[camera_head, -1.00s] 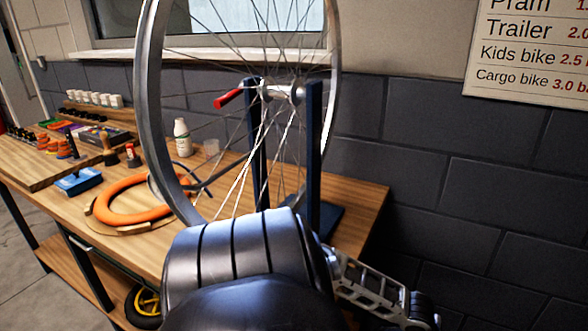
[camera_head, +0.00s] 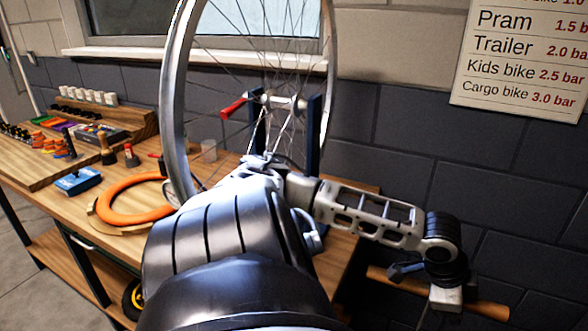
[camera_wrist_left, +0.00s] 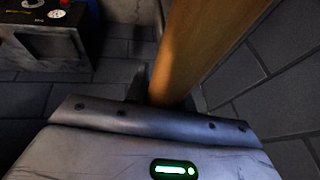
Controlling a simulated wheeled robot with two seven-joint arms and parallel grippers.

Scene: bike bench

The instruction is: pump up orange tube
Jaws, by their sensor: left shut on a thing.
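The orange tube (camera_head: 136,207) lies as a ring on a round wooden board on the workbench, left of the upright wheel. My left arm crosses the middle of the head view, and its wrist bends down at the lower right. There my left gripper (camera_head: 446,290) is at a long wooden bar (camera_head: 489,309), which looks like a handle. The wrist view shows the wooden bar (camera_wrist_left: 205,50) close up, beside a dark finger (camera_wrist_left: 137,84). The gripper is shut on the bar; the fingertips are mostly hidden. What is under the bar is out of view. My right gripper is not in view.
A bare wheel (camera_head: 178,95) stands upright in a dark blue stand (camera_head: 314,130) on the bench (camera_head: 60,207). A blue box (camera_head: 78,181) and small bottles stand at left. A dark box (camera_wrist_left: 40,35) with a red knob shows in the wrist view. A brick wall is close behind.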

